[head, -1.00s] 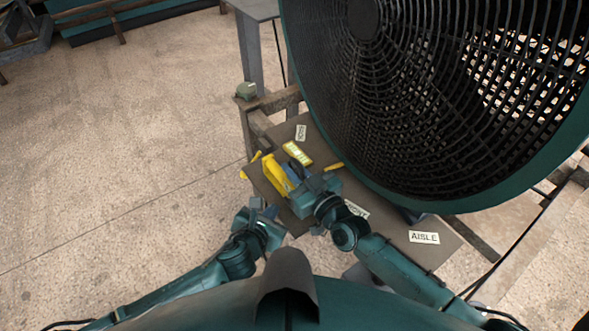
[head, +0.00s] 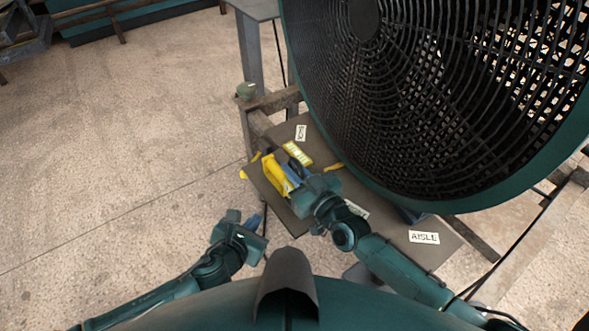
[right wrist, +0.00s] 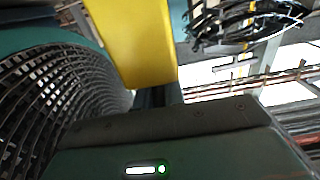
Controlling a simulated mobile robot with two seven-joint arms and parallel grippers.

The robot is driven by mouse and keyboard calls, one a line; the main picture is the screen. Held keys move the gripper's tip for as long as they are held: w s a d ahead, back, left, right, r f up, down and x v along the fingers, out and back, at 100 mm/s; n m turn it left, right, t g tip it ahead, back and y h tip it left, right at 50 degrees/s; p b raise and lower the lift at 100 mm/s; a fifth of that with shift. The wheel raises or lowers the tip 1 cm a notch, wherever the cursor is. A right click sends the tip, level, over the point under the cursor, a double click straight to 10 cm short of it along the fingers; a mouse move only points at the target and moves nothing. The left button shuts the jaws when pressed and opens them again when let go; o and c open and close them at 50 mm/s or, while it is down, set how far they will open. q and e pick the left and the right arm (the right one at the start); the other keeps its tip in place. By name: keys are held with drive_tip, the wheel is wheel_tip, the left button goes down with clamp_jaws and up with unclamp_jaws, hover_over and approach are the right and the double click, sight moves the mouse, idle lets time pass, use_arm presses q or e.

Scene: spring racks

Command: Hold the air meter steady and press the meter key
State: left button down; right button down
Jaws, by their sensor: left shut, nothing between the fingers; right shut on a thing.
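The yellow air meter (head: 276,177) is held over the left part of the dark board by my right gripper (head: 290,178), which is shut on it. In the right wrist view the meter (right wrist: 135,40) is a large yellow block at the top, beyond the dark gripper body. The meter key cannot be made out in either view. My left gripper (head: 252,223) is shut and empty, below and left of the meter, apart from it and off the board's edge.
The dark board (head: 385,236) carries an AISLE label (head: 424,237), a yellow-and-white labelled item (head: 297,153) and a small yellow piece (head: 333,167). A large round fan (head: 400,100) stands close behind it on the right. Open floor (head: 120,150) lies to the left.

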drive_tip(key=c, duration=1.4)
unclamp_jaws()
